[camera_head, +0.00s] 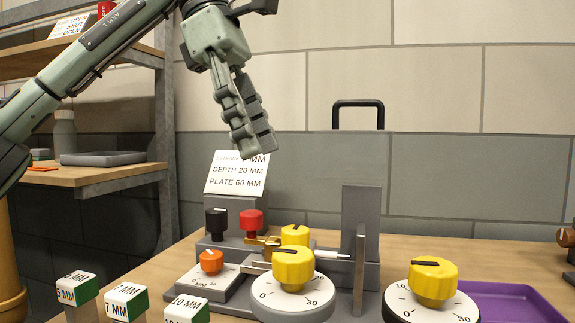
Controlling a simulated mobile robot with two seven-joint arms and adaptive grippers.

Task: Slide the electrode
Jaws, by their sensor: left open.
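The burner fixture (240,228) stands grey on the table, right of centre-left. On it a thin white-and-metal rod (330,254), which looks like the electrode, lies roughly level and points right toward a grey upright plate (360,262). Its left part runs behind a yellow knob, next to a brass piece (262,240). My left gripper (257,146) hangs above the fixture, fingers pointing down, well clear of the rod. It is open and empty. A red knob (251,220), a black knob (216,222) and an orange knob (211,261) stand on the fixture's left. My right gripper is out of view.
Two yellow dial knobs (293,266) (433,280) stand at the front. Marked gauge blocks (127,300) stand front left. A sign (238,174) reads depth 20 mm, plate 60 mm. A purple tray (510,302) lies at right. Shelves (110,175) stand at left.

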